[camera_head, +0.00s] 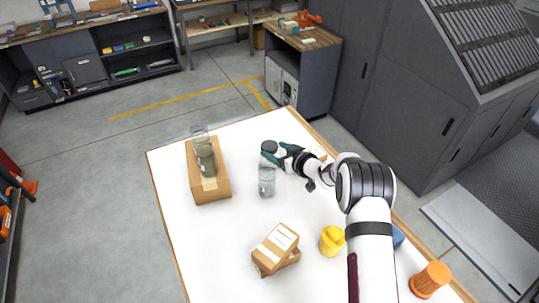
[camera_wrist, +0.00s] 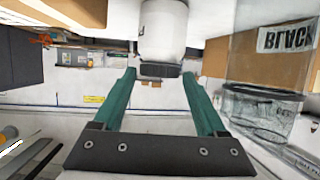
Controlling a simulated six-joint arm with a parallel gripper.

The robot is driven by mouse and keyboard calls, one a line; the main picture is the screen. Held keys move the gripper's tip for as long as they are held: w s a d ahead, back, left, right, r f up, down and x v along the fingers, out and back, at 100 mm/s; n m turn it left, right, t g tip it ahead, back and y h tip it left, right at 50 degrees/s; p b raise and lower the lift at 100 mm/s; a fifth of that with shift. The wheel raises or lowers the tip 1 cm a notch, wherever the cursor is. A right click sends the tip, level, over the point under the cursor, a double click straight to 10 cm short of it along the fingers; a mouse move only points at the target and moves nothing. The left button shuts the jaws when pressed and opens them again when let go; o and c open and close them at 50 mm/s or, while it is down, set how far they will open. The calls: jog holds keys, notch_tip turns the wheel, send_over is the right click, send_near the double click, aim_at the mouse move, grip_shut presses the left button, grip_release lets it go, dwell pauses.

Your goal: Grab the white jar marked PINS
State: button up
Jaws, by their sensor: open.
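A white jar with a dark lid (camera_wrist: 163,28) shows at the top middle of the wrist view, just beyond and between my fingertips. No PINS marking is readable on it. In the head view a dark round lid (camera_head: 269,146) shows at my gripper's tips; the body below it is mostly hidden. My gripper (camera_wrist: 159,74) has two green fingers spread apart, with nothing held between them. It also shows in the head view (camera_head: 272,153), reaching left over the white table.
A clear jar (camera_head: 266,181) stands close in front of my gripper. A long cardboard box (camera_head: 210,190) with clear jars, small boxes (camera_head: 277,244), a yellow mug (camera_head: 331,241) and an orange spool (camera_head: 431,279) share the table (camera_head: 225,250).

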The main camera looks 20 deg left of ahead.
jog(key=shift+w+a+f, duration=0.2)
jog(key=shift+w+a, duration=0.2)
jog(key=shift+a, duration=0.1)
jog(key=c, duration=1.2)
